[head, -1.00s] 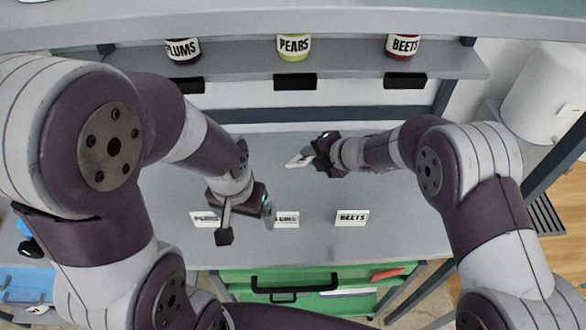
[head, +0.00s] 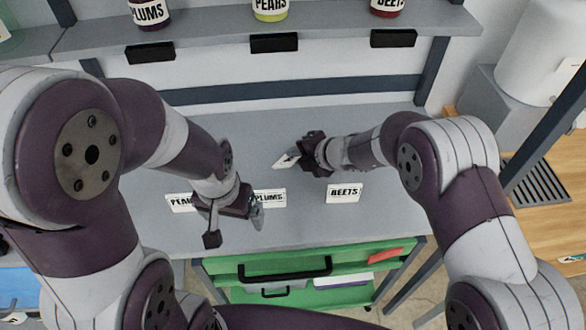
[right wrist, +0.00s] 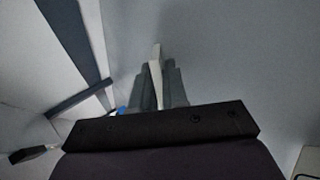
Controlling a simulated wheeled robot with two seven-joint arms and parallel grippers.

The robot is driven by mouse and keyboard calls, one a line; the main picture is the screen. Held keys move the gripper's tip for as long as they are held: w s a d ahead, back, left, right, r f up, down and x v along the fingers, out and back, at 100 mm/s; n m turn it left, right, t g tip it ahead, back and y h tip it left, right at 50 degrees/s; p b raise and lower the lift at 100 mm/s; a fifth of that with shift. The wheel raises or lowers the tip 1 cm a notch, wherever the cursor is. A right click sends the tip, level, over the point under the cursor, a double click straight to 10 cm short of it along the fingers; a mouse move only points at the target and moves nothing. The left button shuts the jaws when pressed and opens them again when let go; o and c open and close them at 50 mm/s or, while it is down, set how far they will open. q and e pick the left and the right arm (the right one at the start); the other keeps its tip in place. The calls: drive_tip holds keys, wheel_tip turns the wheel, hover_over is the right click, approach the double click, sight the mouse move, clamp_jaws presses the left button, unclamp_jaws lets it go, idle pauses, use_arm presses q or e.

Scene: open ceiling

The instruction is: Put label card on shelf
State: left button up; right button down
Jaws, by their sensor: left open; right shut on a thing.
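My right gripper (head: 300,157) is shut on a small white card (head: 284,160), tilted above the grey worktop (head: 400,215); its lettering is not readable. In the right wrist view the card (right wrist: 156,80) shows edge-on between the fingers. My left gripper (head: 234,226) is open and empty, low over the worktop between the PEARS card (head: 180,203), partly hidden, and the PLUMS card (head: 272,198). A BEETS card (head: 344,193) lies to the right. The grey shelf (head: 335,38) has black label holders (head: 274,43) along its front edge, with no card visible in them.
Jars of plums (head: 150,14), pears (head: 270,9) and beets (head: 387,7) stand on the shelf. A white roll (head: 540,50) stands at the right. Green drawers (head: 225,265) are below the worktop's front edge. The worktop's right part is clear.

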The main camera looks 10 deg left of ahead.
drive_tip(key=c, duration=1.3)
unclamp_jaws()
use_arm(q)
drive_tip(key=shift+r+p, duration=0.3)
use_arm(e)
drive_tip(key=shift+s+d+r, duration=0.1)
drive_tip(key=shift+d+r, duration=0.15)
drive_tip(key=shift+r, duration=0.15)
drive_tip(key=p+v, duration=0.3)
drive_tip(key=v, duration=0.3)
drive_tip(key=shift+s+d+r+p, duration=0.2)
drive_tip(key=shift+r+p, duration=0.05)
drive_tip(key=shift+p, duration=0.1)
drive_tip(key=shift+s+d+r, duration=0.1)
drive_tip(key=shift+d, duration=0.1)
use_arm(q)
wheel_tip(320, 180, up, 4)
drive_tip(key=shift+f, duration=0.1)
